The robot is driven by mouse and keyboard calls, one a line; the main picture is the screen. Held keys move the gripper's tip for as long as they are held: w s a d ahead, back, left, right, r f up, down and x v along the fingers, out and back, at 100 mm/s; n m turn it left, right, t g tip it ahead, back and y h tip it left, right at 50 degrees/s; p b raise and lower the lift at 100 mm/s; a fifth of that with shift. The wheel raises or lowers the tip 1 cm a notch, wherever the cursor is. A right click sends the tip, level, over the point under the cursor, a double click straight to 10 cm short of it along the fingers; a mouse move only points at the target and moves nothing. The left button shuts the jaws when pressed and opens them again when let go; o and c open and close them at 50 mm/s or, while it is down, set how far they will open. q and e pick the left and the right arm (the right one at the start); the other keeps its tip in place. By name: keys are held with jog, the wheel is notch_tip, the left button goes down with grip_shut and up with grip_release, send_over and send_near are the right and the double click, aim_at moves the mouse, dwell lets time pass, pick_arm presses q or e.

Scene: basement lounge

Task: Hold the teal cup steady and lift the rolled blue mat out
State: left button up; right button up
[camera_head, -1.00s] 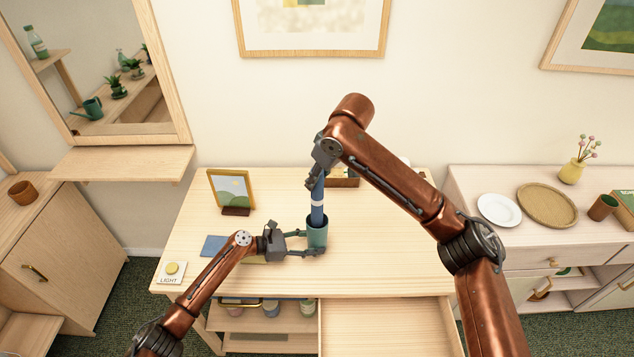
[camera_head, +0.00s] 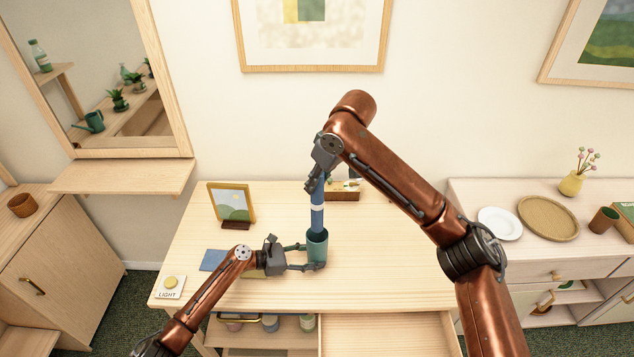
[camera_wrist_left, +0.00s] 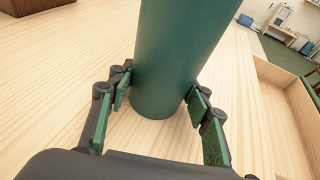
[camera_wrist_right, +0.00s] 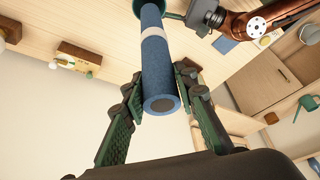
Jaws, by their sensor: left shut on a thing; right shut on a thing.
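My right gripper (camera_head: 319,183) is shut on the mat's upper part from above. In the right wrist view the mat (camera_wrist_right: 160,75) lies between the fingers (camera_wrist_right: 157,88) and runs down to the cup (camera_wrist_right: 176,6).
A wooden box (camera_head: 342,193) is behind the mat. An open drawer (camera_head: 385,335) juts out in front.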

pick_arm(q)
jog(key=o, duration=1.2)
jog(key=shift+c, duration=0.2)
